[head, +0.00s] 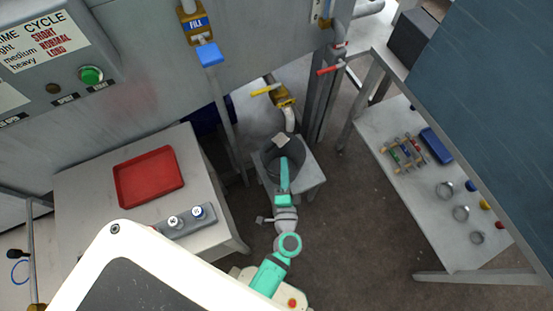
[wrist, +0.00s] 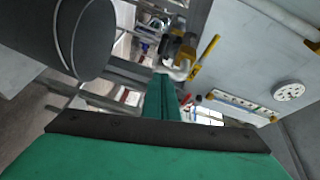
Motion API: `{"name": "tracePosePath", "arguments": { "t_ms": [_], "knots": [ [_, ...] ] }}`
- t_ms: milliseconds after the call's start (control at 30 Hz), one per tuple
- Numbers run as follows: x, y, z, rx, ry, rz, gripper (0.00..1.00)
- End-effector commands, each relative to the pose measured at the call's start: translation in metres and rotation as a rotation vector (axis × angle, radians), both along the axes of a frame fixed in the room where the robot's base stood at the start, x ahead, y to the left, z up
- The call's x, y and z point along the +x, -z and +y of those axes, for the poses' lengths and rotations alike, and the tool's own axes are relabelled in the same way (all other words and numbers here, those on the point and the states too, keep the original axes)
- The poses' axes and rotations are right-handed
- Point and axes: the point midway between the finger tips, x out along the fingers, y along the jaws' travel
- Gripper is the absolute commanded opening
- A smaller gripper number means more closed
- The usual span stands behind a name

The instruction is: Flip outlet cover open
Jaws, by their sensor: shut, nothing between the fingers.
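I cannot tell for sure which part is the outlet cover. A pipe outlet (head: 290,118) with a pale elbow points down below a yellow-handled valve (head: 284,97); the elbow also shows in the wrist view (wrist: 181,72). A small pale flat piece (head: 281,140) shows just below the outlet and may be the cover. My gripper (head: 284,160) is teal, shut and empty. It reaches toward the outlet over the grey bucket (head: 268,158) and appears apart from the pipe. Its fingers (wrist: 163,85) point toward the outlet in the wrist view.
The bucket stands on a small grey stand (head: 309,175). A red-handled valve (head: 329,69) and a blue flap (head: 210,54) are on the machine. A table with a red tray (head: 150,177) is at left; a workbench (head: 375,125) is at right. Floor between stand and workbench is clear.

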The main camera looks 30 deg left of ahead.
Motion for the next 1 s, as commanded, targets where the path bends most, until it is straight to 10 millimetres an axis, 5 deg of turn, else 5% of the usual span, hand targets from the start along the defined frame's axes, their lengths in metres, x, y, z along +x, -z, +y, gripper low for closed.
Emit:
{"name": "tracePosePath", "arguments": {
  "t_ms": [200,500,1000],
  "knots": [
    [-0.045,0.001,0.011,0.005,-0.012,0.008,0.00],
    [-0.087,-0.002,0.015,0.004,-0.014,0.005,0.00],
    [-0.097,-0.003,0.015,0.003,-0.011,0.003,0.00]
  ]
}}
